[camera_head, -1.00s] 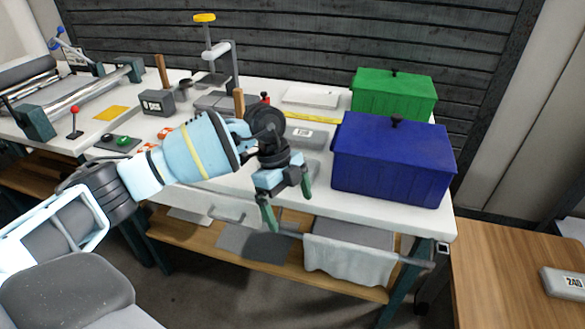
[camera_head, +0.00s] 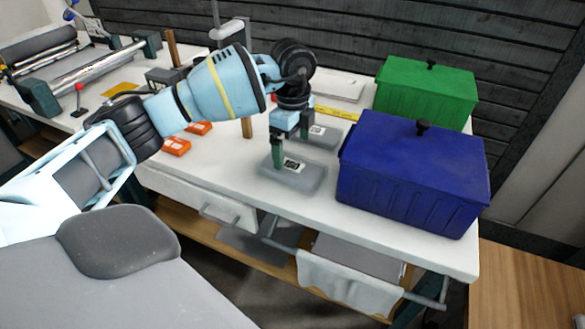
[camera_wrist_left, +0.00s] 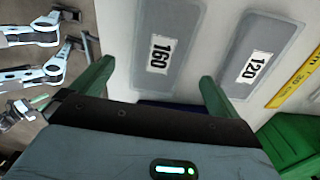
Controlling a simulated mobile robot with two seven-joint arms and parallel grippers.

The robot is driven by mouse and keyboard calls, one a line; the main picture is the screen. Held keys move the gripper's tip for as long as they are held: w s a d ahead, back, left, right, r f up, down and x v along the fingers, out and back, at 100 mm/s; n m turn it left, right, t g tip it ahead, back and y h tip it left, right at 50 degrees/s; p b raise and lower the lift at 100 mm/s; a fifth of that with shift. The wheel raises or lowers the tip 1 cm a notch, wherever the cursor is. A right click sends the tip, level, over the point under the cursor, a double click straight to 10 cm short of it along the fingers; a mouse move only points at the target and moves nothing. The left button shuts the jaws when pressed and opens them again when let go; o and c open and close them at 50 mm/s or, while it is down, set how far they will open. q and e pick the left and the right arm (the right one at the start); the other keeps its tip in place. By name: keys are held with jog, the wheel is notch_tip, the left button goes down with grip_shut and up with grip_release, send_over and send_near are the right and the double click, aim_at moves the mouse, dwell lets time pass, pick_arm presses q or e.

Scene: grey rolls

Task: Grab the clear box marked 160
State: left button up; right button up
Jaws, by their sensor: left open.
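The clear box marked 160 (camera_wrist_left: 163,35) is a greyish, see-through flat box with a white label, lying on the white table. It also shows in the head view (camera_head: 310,178), near the table's front edge, its label too small to read there. My left gripper (camera_head: 291,150) is open and empty, pointing down over this box. In the left wrist view its green fingers (camera_wrist_left: 155,78) stand to either side of the box's near end. I cannot tell how high the fingertips are above the table. My right gripper is not in view.
A similar box marked 120 (camera_wrist_left: 262,50) lies close beside it. A large blue lidded bin (camera_head: 410,185) stands just right, with a green bin (camera_head: 425,95) behind. Orange items (camera_head: 176,147) lie to the left. A yellow strip (camera_head: 336,113) lies behind.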

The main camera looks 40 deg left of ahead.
aim_at(292, 165)
pick_arm(q)
jog(key=shift+w+f, duration=0.1)
jog(key=shift+f, duration=0.6)
jog(key=shift+a+f, duration=0.15)
jog(key=shift+f, duration=2.45)
jog(key=c, duration=1)
jog(key=shift+r, duration=5.1)
jog(key=shift+c, duration=0.2)
